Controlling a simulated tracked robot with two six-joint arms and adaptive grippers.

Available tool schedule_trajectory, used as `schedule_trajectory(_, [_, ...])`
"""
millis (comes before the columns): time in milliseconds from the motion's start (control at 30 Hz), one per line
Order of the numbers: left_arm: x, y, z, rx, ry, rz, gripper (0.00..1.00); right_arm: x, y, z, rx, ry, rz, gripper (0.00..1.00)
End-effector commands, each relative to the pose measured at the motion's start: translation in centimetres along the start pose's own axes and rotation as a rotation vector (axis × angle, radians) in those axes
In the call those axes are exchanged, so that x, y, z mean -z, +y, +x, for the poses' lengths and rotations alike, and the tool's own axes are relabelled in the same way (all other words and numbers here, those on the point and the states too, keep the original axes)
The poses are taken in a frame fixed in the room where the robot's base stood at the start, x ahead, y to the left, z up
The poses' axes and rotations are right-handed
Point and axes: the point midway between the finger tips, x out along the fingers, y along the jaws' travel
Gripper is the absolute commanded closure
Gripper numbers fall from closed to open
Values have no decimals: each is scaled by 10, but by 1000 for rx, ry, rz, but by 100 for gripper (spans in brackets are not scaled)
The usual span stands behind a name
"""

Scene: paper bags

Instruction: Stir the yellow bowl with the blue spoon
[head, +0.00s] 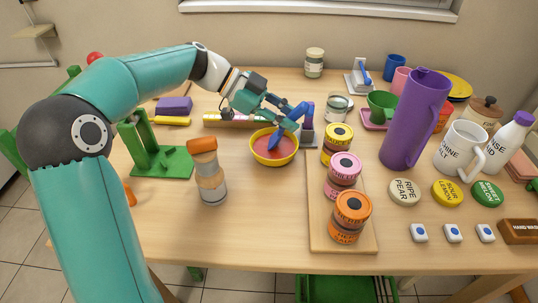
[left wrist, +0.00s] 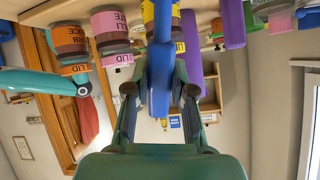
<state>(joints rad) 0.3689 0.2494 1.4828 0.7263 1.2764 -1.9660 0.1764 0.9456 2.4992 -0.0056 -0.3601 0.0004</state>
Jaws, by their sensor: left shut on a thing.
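The yellow bowl (head: 258,157) stands upright on the table near the middle in the head view, with reddish contents inside. My left gripper (head: 288,108) is above the bowl's right rear side. It is shut on the blue spoon (head: 279,137), whose lower end reaches down inside the bowl. I cannot tell how deep the spoon's tip sits in the contents. In the left wrist view the blue spoon (left wrist: 160,75) lies between the two fingers. The bowl cannot be made out there. My right gripper is not in view.
Stacked jars stand on a wooden board (head: 318,235) right of the bowl. A banded shaker (head: 208,178) stands left of it, near a green stand (head: 160,160). A tall purple pitcher (head: 412,120) and mugs crowd the right side. The table in front of the bowl is clear.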

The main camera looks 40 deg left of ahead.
Motion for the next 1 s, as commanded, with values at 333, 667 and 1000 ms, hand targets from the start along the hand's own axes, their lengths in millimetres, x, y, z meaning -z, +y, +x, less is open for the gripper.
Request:
schedule_trajectory(333, [3, 10, 5, -1, 1, 3, 100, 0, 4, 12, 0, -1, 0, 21])
schedule_trajectory(667, [10, 23, 7, 0, 1, 1, 100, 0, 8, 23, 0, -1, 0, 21])
schedule_trajectory(1000, [32, 22, 6, 1, 2, 3, 100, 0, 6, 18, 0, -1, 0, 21])
